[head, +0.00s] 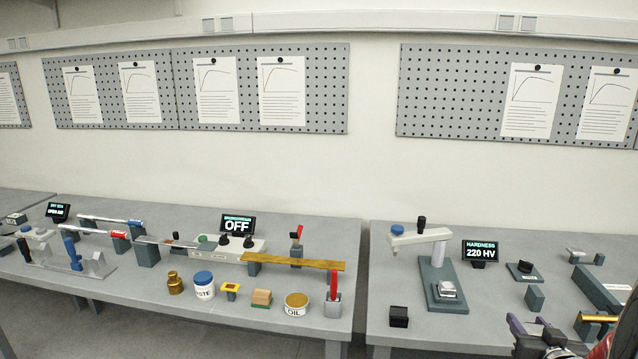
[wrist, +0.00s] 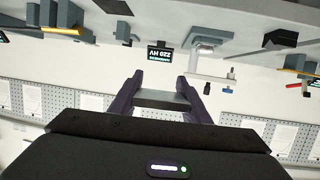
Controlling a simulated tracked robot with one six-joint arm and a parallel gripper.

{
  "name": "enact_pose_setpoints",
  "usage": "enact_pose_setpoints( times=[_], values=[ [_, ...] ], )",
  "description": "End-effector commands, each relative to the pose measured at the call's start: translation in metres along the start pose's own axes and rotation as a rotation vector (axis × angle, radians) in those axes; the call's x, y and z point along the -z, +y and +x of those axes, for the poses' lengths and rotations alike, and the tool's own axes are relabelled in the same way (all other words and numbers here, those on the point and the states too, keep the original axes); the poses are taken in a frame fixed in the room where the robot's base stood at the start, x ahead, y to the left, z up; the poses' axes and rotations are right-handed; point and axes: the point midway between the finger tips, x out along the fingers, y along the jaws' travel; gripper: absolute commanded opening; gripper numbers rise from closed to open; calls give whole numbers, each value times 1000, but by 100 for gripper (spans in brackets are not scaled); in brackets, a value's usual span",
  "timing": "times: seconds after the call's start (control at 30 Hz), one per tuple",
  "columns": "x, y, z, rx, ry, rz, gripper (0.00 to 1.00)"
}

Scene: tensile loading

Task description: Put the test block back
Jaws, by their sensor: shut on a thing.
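My gripper (head: 536,334) shows at the lower right of the head view, in front of the right bench. In the wrist view, which is upside down, its two purple fingers (wrist: 163,98) are shut on a flat grey block, which I take as the test block (wrist: 162,101). It is held clear of the bench. The hardness tester (head: 437,272) stands on the right bench with a silvery piece (head: 447,288) on its base. Its display (head: 480,252) reads 220 HV. The tester also shows in the wrist view (wrist: 207,42).
A small black box (head: 398,316) stands at the right bench's front left. A dark pad with a black knob (head: 525,268), a grey block (head: 535,298) and a long grey fixture (head: 603,290) stand right of the tester. The left bench (head: 120,275) is crowded.

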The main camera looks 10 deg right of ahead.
Motion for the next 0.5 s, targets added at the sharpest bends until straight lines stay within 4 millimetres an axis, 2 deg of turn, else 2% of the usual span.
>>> enact_pose_setpoints(
  times=[0.27,0.37,0.5],
  values=[
    [4,-22,7,-26,1,8,9],
    [6,-38,11,-26,1,8,9],
    [8,-68,16,-14,1,5,9]
  ],
)
